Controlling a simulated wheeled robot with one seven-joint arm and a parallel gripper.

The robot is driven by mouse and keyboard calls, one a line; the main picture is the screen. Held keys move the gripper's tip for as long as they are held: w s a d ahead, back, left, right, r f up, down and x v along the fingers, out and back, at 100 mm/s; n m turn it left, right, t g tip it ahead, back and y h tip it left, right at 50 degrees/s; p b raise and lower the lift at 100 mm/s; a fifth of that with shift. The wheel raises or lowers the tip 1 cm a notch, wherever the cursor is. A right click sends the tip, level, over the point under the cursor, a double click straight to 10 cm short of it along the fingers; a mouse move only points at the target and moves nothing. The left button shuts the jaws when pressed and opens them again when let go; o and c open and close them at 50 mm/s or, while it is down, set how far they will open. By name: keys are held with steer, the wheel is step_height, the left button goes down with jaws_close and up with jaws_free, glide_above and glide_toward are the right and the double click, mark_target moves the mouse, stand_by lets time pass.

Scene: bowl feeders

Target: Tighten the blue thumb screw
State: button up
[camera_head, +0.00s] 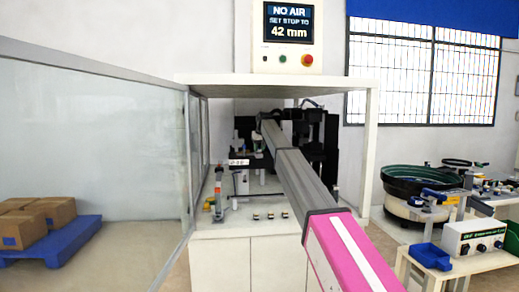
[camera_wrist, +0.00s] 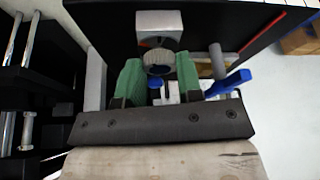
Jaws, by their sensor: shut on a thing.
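In the wrist view, my gripper (camera_wrist: 158,70) has its two green fingers on either side of a round, knurled grey knob (camera_wrist: 158,62) and is shut on it. The knob sits just below a grey metal block (camera_wrist: 158,28). A bright blue lever-like part (camera_wrist: 228,84) shows to the right of the right finger. Small blue bits show low between and beside the fingers; I cannot tell which blue part is the thumb screw. In the head view, my arm reaches into the white machine cabinet (camera_head: 278,80), and the gripper's fingers cannot be made out.
A screen (camera_head: 289,23) reads "NO AIR, SET STOP TO 42 mm". Small parts lie on the cabinet's white worktop. A clear panel (camera_head: 100,150) stands at left, with boxes on a blue pallet (camera_head: 55,243) behind it. A bowl feeder (camera_head: 420,185) stands at right. A grey rod (camera_wrist: 217,60) is close beside the right finger.

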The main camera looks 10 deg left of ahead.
steer(key=shift+a+m+h, duration=0.1)
steer(key=shift+m+h, duration=0.7)
steer(key=shift+m, duration=1.3)
steer(key=o, duration=0.9)
steer(key=v, duration=1)
steer(key=shift+s+r, duration=0.3)
steer(key=shift+s, duration=0.1)
